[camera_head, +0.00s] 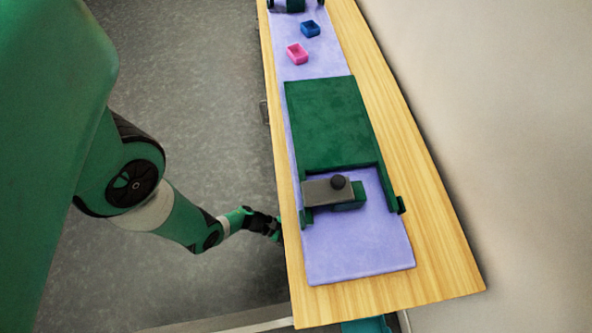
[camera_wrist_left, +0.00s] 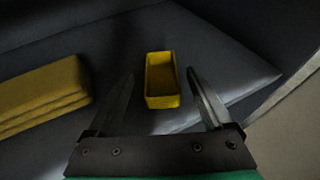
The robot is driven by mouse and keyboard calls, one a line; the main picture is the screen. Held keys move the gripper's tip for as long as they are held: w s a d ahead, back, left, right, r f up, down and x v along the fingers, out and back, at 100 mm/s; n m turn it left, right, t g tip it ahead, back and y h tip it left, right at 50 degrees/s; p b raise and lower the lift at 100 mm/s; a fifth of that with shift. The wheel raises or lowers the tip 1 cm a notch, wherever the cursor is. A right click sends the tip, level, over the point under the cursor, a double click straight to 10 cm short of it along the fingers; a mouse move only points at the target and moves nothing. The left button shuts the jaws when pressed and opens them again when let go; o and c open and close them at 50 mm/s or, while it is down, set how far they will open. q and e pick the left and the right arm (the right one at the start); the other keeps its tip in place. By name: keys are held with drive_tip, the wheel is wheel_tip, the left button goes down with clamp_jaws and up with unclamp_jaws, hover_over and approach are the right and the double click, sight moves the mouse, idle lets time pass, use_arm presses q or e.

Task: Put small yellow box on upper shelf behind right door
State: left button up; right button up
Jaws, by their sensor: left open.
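The small yellow box (camera_wrist_left: 162,102), an open-topped tray shape, rests on a dark grey surface in the left wrist view. My left gripper (camera_wrist_left: 160,73) is open, with its two fingers apart on either side of the box, and a gap shows between box and fingers. In the head view my left gripper (camera_head: 264,224) reaches in at the left edge of the wooden table, its fingertips hidden there. The yellow box, the right door and the upper shelf cannot be made out in the head view. My right gripper is not in view.
A ridged yellow block (camera_wrist_left: 42,95) lies left of the box. On the wooden table (camera_head: 440,245), a purple mat (camera_head: 355,255) carries a green structure (camera_head: 330,120) with a grey plate (camera_head: 318,191) and dark knob. A pink box (camera_head: 297,54) and blue box (camera_head: 310,29) stand farther back.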

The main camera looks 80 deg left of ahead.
use_arm(q)
drive_tip(key=p+v, duration=0.2)
drive_tip(key=v, duration=0.6)
drive_tip(key=shift+s, duration=0.15)
drive_tip(key=shift+r, duration=0.1)
idle(0.4)
